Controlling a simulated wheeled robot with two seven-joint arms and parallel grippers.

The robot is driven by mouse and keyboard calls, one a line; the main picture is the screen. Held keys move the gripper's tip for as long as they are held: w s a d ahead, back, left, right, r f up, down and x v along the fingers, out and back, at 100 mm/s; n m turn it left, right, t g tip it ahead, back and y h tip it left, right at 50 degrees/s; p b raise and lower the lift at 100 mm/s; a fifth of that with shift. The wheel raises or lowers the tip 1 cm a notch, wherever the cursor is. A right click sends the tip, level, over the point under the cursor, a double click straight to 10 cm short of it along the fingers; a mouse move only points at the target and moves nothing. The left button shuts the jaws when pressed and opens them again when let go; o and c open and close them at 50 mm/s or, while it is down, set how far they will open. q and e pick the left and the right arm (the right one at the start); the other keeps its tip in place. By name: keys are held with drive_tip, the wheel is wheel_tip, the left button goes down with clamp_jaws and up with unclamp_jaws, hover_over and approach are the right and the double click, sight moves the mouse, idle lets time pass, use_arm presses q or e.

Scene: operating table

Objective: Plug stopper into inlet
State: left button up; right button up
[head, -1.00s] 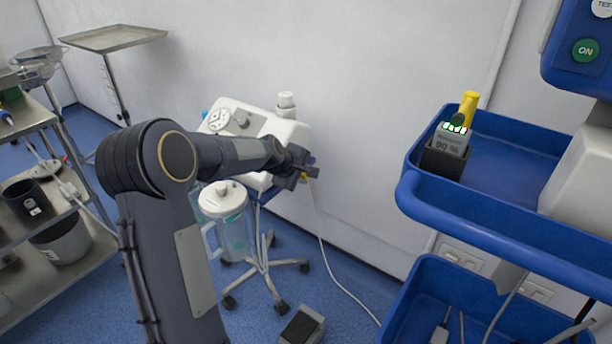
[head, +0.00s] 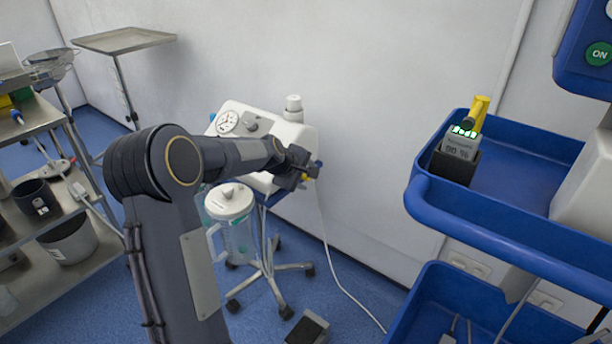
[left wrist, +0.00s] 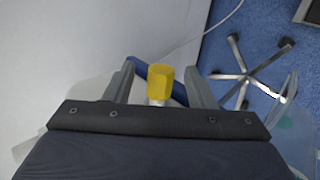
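My left gripper (head: 308,172) is beside the right end of the white suction unit (head: 258,122). In the left wrist view its two fingers (left wrist: 160,82) stand apart, with a yellow piece (left wrist: 160,78) on a short white base between them. A gap shows on each side of the yellow piece, so the gripper looks open. A blue bar (left wrist: 178,92) crosses slantwise behind the yellow piece. The yellow piece may be the stopper, but I cannot tell for certain. I cannot make out the inlet. My right gripper is out of view.
A clear jar (head: 232,210) hangs on the unit's wheeled stand. A white cord (head: 338,275) runs to the floor by a pedal (head: 307,328). A blue trolley tray (head: 530,160) stands at right, a steel cart (head: 85,235) at left. The wall is close behind the unit.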

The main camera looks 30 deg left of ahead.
use_arm(q)
drive_tip(key=p+v, duration=0.1)
drive_tip(key=v, duration=0.6)
drive_tip(key=shift+s+r, duration=0.25)
drive_tip(key=shift+s, duration=0.1)
